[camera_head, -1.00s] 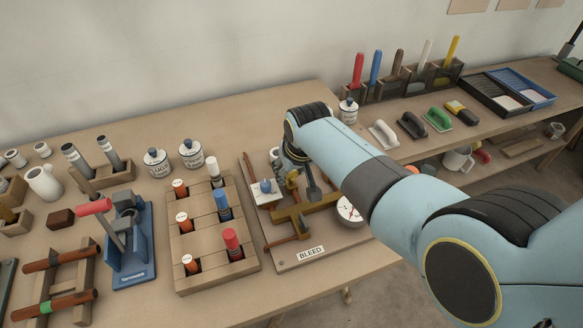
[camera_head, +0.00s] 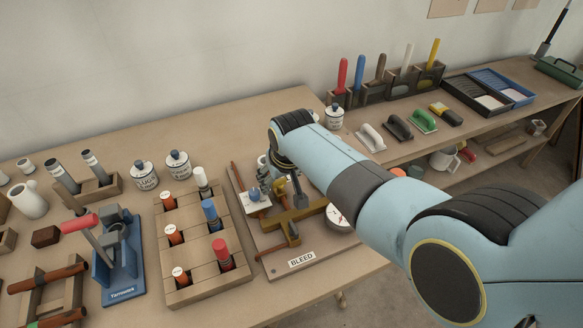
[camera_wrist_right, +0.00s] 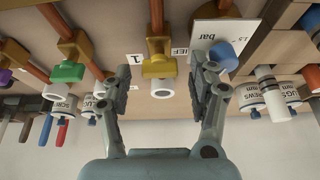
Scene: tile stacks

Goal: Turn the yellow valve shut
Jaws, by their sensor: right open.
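The yellow valve (camera_wrist_right: 160,67) is in the middle of the right wrist view, on a brass body at the end of a copper pipe, with a pale round end below it. My right gripper (camera_wrist_right: 160,80) is open, with one finger on each side of the valve. Gaps show between the fingers and the valve, so it is not gripped. In the head view my right gripper (camera_head: 297,188) is over the board labelled BLEED (camera_head: 302,259) and hides part of its brass pipework (camera_head: 300,215). I cannot make out the yellow handle there. My left gripper is not in view.
In the wrist view a green valve (camera_wrist_right: 68,72) is left of the yellow one, and a blue knob (camera_wrist_right: 223,55) with a white card is right, close to a finger. A dial gauge (camera_head: 338,216) and a wooden rack (camera_head: 190,225) flank the pipework.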

